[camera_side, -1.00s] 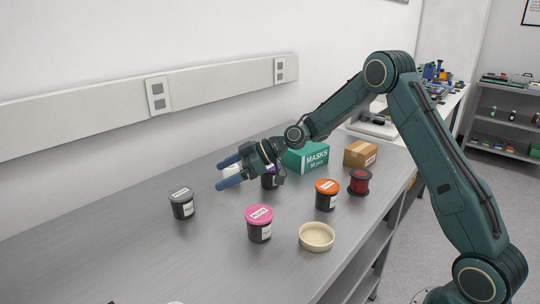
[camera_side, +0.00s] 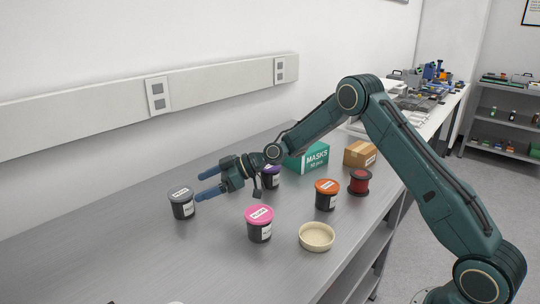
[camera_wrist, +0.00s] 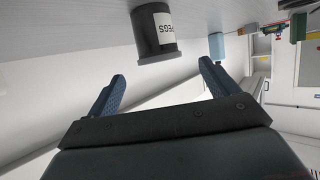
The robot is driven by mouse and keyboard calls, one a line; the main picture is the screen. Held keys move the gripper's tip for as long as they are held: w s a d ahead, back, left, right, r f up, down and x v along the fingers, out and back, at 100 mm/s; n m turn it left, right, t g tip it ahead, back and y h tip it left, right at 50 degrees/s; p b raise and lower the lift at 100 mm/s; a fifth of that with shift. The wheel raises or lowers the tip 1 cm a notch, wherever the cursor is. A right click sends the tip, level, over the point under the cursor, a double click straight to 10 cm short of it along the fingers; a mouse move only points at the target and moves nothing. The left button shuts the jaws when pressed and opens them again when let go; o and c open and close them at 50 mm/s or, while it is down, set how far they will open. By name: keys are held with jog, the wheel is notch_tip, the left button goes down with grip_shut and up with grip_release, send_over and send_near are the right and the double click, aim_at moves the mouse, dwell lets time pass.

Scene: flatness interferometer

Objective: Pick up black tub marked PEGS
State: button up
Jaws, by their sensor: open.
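The black tub marked PEGS (camera_wrist: 154,32) shows in the wrist view, upper middle, with a white label reading PEGS.
A pink-lidded tub (camera_side: 259,228), a cream dish (camera_side: 317,237), an orange-lidded tub (camera_side: 326,197) and a red spool (camera_side: 359,183) stand to the right. A purple-lidded tub (camera_side: 271,179), a green MASKS box (camera_side: 308,158) and a cardboard box (camera_side: 360,154) are behind. The bench's front left is mostly clear.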

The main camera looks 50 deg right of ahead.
aim_at(188, 191)
jog(key=shift+x, duration=1.4)
jog(key=shift+x, duration=2.6)
jog(key=shift+d, duration=0.1)
jog(key=c, duration=1)
